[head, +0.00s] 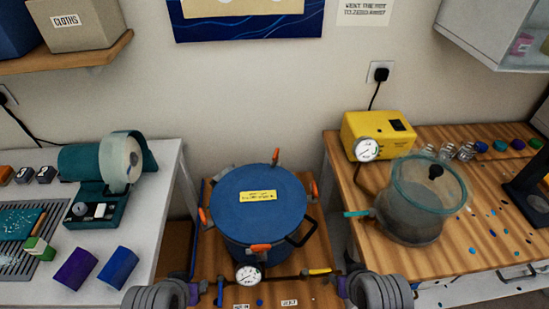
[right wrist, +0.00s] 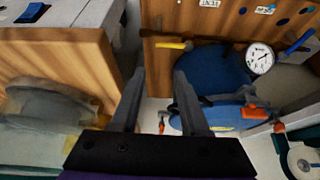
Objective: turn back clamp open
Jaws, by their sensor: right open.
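The blue-lidded pot (head: 258,203) stands on a low wooden stand between two tables. Its back clamp (head: 275,157) has an orange handle that stands up at the lid's far edge. Other orange-handled clamps sit at the left (head: 203,215), right (head: 313,190) and front (head: 260,248) of the lid. My left gripper (head: 194,292) is low at the bottom edge, its fingers too small to read. My right gripper (head: 344,287) is low in front of the pot, away from the back clamp. In the right wrist view its fingers (right wrist: 160,76) are apart and empty.
A pressure gauge (head: 249,274) and a yellow-handled valve (head: 320,271) are on piping before the pot. A black handle (head: 303,232) sticks out at its front right. A clear chamber (head: 414,205) and yellow pump (head: 378,134) stand on the right table. The space above the lid is clear.

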